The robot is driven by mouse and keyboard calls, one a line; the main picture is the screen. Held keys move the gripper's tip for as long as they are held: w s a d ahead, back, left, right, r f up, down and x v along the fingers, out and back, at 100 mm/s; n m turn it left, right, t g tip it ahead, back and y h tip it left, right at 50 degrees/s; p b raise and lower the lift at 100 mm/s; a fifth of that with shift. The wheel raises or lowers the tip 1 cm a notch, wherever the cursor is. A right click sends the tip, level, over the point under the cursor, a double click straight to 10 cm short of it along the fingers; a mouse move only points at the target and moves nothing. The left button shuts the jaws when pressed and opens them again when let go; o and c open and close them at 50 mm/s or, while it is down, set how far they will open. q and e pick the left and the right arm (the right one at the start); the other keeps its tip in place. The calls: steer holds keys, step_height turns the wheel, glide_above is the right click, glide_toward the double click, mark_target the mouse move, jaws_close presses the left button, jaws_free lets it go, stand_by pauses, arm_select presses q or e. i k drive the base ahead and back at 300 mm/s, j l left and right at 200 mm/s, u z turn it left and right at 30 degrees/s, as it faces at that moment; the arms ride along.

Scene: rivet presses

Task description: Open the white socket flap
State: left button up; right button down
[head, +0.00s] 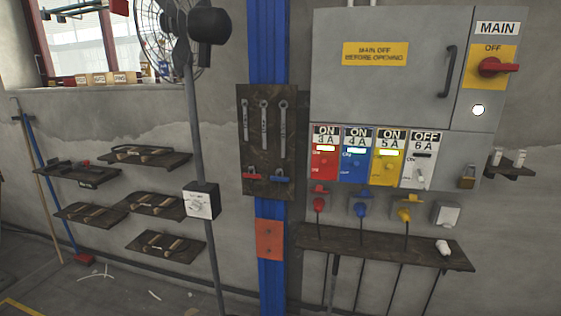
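The white socket (446,214) is at the right end of the row of sockets below the electrical cabinet. Its pale flap appears to be down over the front, with no plug in it. Above it is the white switch panel (420,170), labelled OFF and 6 A. A white plug (443,247) lies on the dark shelf (385,243) under the socket. Neither of my grippers is in view.
Red (319,198), blue (360,204) and yellow (404,209) plugs sit in the neighbouring sockets, their cables hanging past the shelf. A brass padlock (467,178) hangs above right. A fan (180,40) and a blue column (268,60) stand left.

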mark_target(448, 216)
steer(key=z, duration=1.3)
